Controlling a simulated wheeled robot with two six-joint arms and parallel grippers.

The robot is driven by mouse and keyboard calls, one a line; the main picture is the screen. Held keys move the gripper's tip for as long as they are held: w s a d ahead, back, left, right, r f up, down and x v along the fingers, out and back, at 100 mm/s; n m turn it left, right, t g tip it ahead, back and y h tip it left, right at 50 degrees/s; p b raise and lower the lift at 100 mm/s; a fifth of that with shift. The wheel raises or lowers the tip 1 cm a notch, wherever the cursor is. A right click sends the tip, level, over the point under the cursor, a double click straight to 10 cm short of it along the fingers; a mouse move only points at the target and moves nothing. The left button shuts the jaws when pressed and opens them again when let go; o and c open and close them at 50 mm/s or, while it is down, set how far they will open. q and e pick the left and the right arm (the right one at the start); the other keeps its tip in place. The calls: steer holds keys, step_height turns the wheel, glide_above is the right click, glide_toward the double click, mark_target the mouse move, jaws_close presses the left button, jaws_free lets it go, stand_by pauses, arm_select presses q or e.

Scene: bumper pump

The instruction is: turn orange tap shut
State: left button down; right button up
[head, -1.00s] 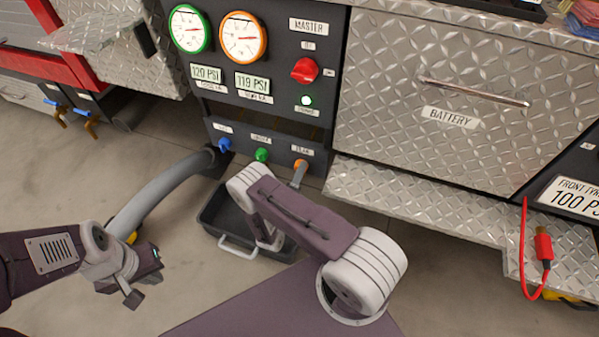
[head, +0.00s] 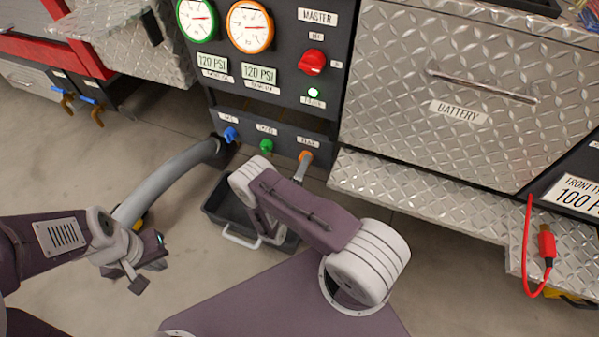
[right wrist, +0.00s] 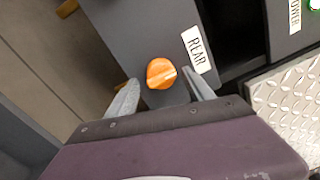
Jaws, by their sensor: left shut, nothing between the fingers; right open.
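The orange tap (head: 305,157) is a round knob under the REAR label at the right of the lower panel. In the right wrist view the orange tap (right wrist: 161,73) shows a raised bar across its face. My right gripper (right wrist: 160,80) is open, with one grey finger on each side of the tap; contact cannot be told. In the head view my right gripper (head: 301,173) is partly hidden behind my arm, just below the tap. My left gripper (head: 138,283) is shut and empty, low at the left, away from the panel.
A green tap (head: 266,146) and a blue tap (head: 230,134) sit left of the orange one. A grey hose (head: 165,183) runs from the panel. A black tray (head: 217,216) stands on the floor below. The diamond-plate step (head: 420,190) juts out at right.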

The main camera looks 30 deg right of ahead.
steer(key=p+v, duration=0.2)
steer(key=v, duration=0.6)
steer(key=shift+p, duration=0.3)
steer(key=shift+a, duration=0.15)
